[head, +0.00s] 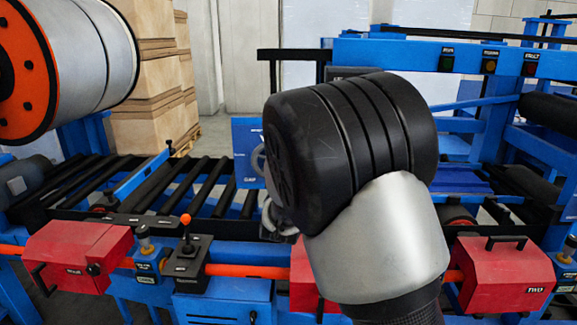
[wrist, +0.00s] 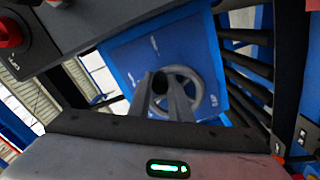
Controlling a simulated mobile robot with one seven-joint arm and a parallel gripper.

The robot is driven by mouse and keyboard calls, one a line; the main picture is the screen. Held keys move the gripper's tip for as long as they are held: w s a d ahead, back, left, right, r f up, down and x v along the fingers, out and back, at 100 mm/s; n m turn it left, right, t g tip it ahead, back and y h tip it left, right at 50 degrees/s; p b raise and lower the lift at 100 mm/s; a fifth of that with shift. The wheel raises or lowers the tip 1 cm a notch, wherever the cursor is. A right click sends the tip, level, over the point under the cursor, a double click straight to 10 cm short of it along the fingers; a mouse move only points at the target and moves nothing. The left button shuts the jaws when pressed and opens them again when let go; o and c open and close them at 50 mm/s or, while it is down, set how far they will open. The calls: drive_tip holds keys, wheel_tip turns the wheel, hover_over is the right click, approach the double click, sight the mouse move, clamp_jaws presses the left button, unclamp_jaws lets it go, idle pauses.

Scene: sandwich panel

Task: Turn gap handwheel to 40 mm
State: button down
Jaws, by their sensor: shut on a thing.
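The gap handwheel (wrist: 196,79) is a grey ring on a blue panel (wrist: 128,60) in the wrist view. In the head view a small part of the handwheel (head: 258,158) shows on the blue panel, left of my dark wrist. My gripper (wrist: 170,98) reaches to the left side of the wheel, with its two grey fingers shut on a dark round knob (wrist: 160,82) that seems to belong to the wheel. In the head view my arm hides most of the wheel and the fingers. The panel's scale and the gap value are not readable.
Black rollers (head: 180,187) run behind a blue frame. Red boxes (head: 78,255), an orange-tipped lever (head: 186,219) and an orange bar line the front. A large roll (head: 85,50) stands upper left. A blue beam with indicator lights (head: 489,62) spans the upper right.

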drive_tip(key=shift+r, duration=0.25)
drive_tip(key=c, duration=1.8)
unclamp_jaws()
drive_tip(key=shift+o, duration=0.8)
drive_tip(key=shift+f, duration=0.1)
drive_tip(key=s, duration=1.7)
drive_tip(key=shift+s+a, duration=0.2)
drive_tip(key=shift+a, duration=0.1)
